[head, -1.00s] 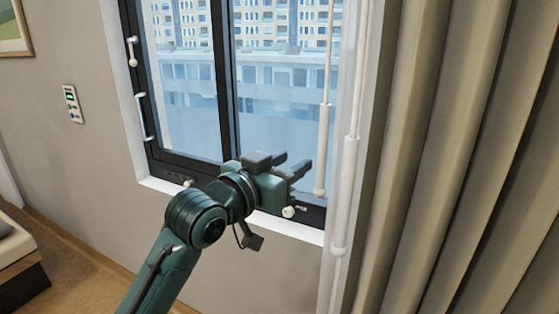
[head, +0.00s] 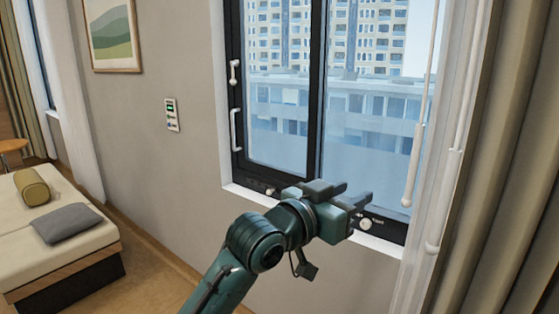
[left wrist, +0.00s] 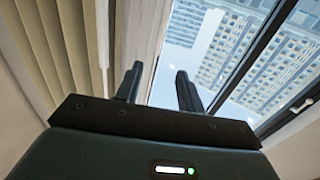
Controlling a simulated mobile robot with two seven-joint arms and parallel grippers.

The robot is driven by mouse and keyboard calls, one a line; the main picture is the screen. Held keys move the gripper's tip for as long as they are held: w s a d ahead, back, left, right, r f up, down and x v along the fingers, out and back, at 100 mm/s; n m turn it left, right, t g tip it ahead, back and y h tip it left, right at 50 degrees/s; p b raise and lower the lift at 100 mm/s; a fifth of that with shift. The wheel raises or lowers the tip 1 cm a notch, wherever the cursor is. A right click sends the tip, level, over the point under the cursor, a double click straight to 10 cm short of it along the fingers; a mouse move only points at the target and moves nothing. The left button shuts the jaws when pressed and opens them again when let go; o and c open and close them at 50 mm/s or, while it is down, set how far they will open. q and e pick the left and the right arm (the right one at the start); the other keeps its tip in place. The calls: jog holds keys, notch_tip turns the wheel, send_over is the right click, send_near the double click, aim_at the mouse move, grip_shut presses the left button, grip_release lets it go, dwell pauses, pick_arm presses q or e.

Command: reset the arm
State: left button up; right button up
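My left arm comes up from the bottom of the head view, and its gripper (head: 358,204) is in front of the lower part of the window (head: 285,100). The gripper is open, with its two fingers apart and nothing between them. The left wrist view also shows the two fingers (left wrist: 158,88) apart and empty, with the curtain and window beyond. My right gripper is in neither view.
White blind rods (head: 414,165) hang right of the gripper, close to the curtain (head: 500,220). A bed (head: 75,250) with a grey pillow (head: 66,223) stands at the left. A small control panel (head: 172,114) and a picture (head: 112,35) are on the wall.

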pick_arm(q)
jog(key=s+a+f+n+y, duration=0.15)
jog(key=a+f, duration=0.25)
jog(key=f, duration=0.5)
jog(key=s+a+f+n+t+y, duration=0.1)
jog(key=a+f+n+y, duration=0.1)
jog(key=a+f, duration=0.45)
jog(key=s+a+f+n+y, duration=0.2)
jog(key=a+f, duration=0.1)
jog(key=f, duration=0.7)
jog(key=s+a+f+g+y, duration=0.1)
jog(key=s+a+f+y, duration=0.1)
jog(key=s+a+f, duration=0.4)
jog(key=s+a+f+n+g+y, duration=0.1)
jog(key=s+a+f+y, duration=0.2)
jog(key=s+a+f, duration=0.4)
jog(key=s+f, duration=0.4)
jog(key=s, duration=0.2)
jog(key=shift+w+d+n, duration=0.1)
jog(key=shift+n, duration=0.15)
jog(key=shift+c, duration=0.2)
